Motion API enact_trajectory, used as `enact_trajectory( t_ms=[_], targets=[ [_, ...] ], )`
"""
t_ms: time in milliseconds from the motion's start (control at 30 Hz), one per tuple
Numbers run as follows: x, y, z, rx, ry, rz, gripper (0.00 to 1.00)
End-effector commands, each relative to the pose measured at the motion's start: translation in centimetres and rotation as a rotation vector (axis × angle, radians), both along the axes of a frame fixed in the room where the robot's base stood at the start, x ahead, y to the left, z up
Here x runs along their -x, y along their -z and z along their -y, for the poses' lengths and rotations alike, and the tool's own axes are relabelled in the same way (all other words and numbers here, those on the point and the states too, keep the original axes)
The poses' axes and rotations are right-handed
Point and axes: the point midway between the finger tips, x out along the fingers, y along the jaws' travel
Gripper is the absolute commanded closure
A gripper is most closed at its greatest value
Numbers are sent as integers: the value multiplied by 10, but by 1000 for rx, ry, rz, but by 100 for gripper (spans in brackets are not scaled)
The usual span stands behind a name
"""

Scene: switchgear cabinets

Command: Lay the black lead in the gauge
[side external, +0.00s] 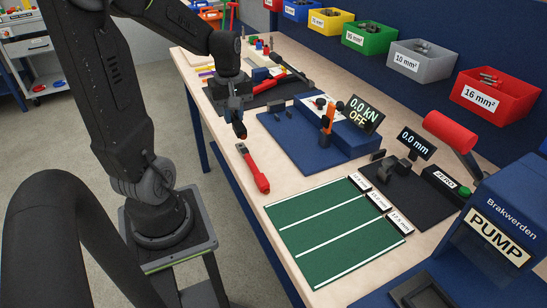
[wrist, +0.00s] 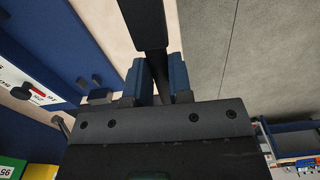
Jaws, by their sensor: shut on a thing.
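My gripper (side external: 236,106) hangs over the near edge of the workbench, left of the blue pull tester. In the wrist view its blue fingers (wrist: 159,82) are shut on the black lead (wrist: 145,22), which runs from between them to the top of the picture. The gauge (side external: 400,190) stands at the right on a black base, with a "0.0 mm" display (side external: 415,141) and a ZERO button. My gripper is well away from it.
The blue pull tester (side external: 318,130) reads "0.0 kN OFF". A green mat (side external: 325,230) with white lines lies in front of the gauge. A blue PUMP box (side external: 495,235) is at right. Coloured bins (side external: 425,62) line the back.

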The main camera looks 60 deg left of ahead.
Motion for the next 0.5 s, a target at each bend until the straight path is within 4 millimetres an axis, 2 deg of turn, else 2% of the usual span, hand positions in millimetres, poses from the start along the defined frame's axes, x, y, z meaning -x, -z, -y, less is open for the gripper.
enact_trajectory(
  t_ms=[300,500],
  targets=[
    [-47,39,46,4,11,-4,100],
    [-73,60,70,2,6,-2,100]
  ],
)
